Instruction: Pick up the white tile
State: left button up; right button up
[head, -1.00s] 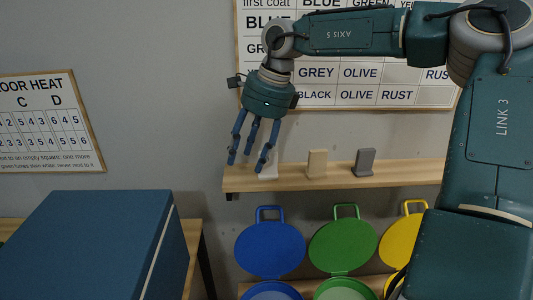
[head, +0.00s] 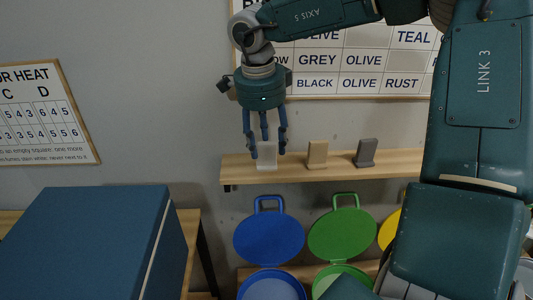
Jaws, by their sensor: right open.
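The white tile (head: 267,155) stands upright on the left part of a wooden shelf (head: 230,168). My right gripper (head: 267,152) points down at it with blue fingers spread around the tile. The fingers are open and partly hide the tile's sides. I cannot tell whether any finger touches it. My left gripper is not in view.
A tan tile (head: 317,153) and a grey tile (head: 366,152) stand on the shelf to the right. Below are open bins with blue (head: 269,240), green (head: 341,235) and yellow (head: 389,230) lids. A large blue box (head: 85,240) fills the lower left.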

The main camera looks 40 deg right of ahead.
jog(key=shift+d+f, duration=0.15)
jog(key=shift+f, duration=0.4)
jog(key=shift+w+d+f, duration=0.1)
jog(key=shift+f, duration=0.4)
jog(key=shift+c, duration=0.2)
jog(key=c, duration=0.9)
grip_shut()
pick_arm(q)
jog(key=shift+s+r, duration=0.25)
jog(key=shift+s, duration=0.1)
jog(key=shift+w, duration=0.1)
